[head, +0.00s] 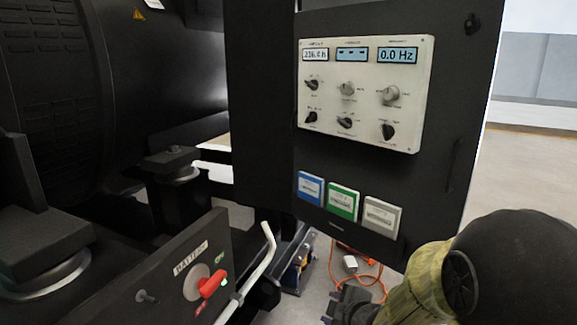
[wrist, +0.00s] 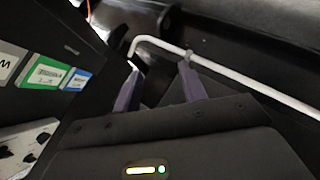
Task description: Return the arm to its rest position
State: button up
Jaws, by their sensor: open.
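My gripper (head: 348,302) shows at the bottom of the head view, dark and partly cut off by the lower edge. My arm comes in from the bottom right, in front of the lower right of the control cabinet (head: 265,110). In the wrist view my gripper (wrist: 160,78) has its two purplish fingers apart, with nothing seen between them. A white bent rail (wrist: 240,77) passes by the fingertips there. I cannot tell whether the right finger touches it. The rail (head: 255,258) also shows in the head view, left of my gripper.
A pale panel (head: 425,100) with knobs and displays, one reading 0.0 Hz, sits on the cabinet. Blue, green and grey labels are below it. A battery switch (head: 212,284) with a red handle is at lower left. An orange cable (head: 335,262) lies on the floor. Open floor (head: 535,140) is at right.

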jog(key=s+d+r+m+g+h+p, duration=0.1)
jog(key=s+d+m+g+h+p, duration=0.2)
jog(key=s+m, duration=0.5)
jog(key=s+d+r+m+g+h+p, duration=0.1)
jog(key=s+d+r+m+g+p, duration=0.2)
jog(key=s+m, duration=0.45)
notch_tip(320, 180, up, 36)
jog(key=g+p, duration=0.1)
jog(key=p, duration=3.6)
jog(key=shift+w+a, duration=0.15)
jog(key=shift+a, duration=0.25)
jog(key=shift+f, duration=0.1)
